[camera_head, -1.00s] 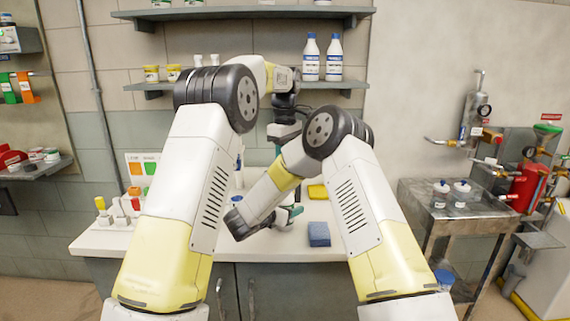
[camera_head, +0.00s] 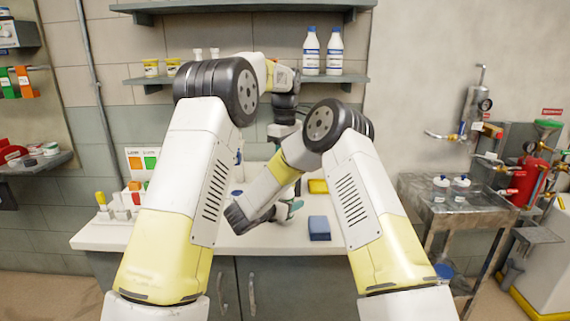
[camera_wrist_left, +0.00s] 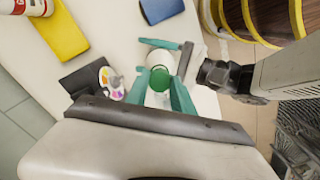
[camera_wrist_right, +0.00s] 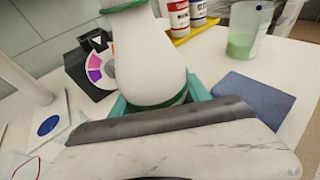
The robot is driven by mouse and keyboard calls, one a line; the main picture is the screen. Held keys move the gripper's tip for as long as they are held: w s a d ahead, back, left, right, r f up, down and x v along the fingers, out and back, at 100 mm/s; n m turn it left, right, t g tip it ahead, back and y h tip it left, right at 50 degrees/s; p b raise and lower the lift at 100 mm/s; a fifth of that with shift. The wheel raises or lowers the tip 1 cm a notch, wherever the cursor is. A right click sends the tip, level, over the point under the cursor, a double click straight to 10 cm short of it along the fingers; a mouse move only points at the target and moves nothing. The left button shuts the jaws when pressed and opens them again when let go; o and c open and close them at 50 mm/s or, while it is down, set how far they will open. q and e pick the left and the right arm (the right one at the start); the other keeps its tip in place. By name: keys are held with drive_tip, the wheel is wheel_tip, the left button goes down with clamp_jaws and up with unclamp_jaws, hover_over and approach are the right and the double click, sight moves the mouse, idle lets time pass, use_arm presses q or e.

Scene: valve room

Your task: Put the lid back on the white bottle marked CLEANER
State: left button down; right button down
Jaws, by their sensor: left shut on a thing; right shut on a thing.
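The white bottle (camera_wrist_right: 148,62) stands in the right wrist view with a green band near its base and green at the cut-off top edge. Its label is not visible. My right gripper (camera_wrist_right: 165,104) is shut around its lower part; its teal fingers also show in the head view (camera_head: 290,210). In the left wrist view a round green lid (camera_wrist_left: 160,77) sits between the teal fingers of my left gripper (camera_wrist_left: 162,88), which is shut on it, with the white bottle below. I cannot tell whether the lid is seated on the neck. In the head view my arms hide most of this.
A blue block (camera_head: 319,228) and a yellow item (camera_head: 318,186) lie on the white counter right of the grippers. A black box with a coloured dial (camera_wrist_right: 98,68) stands behind the bottle. A beaker of green liquid (camera_wrist_right: 246,30) stands behind the blue block. A shelf (camera_head: 345,78) hangs above.

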use_arm(q)
drive_tip(key=shift+f, duration=0.6)
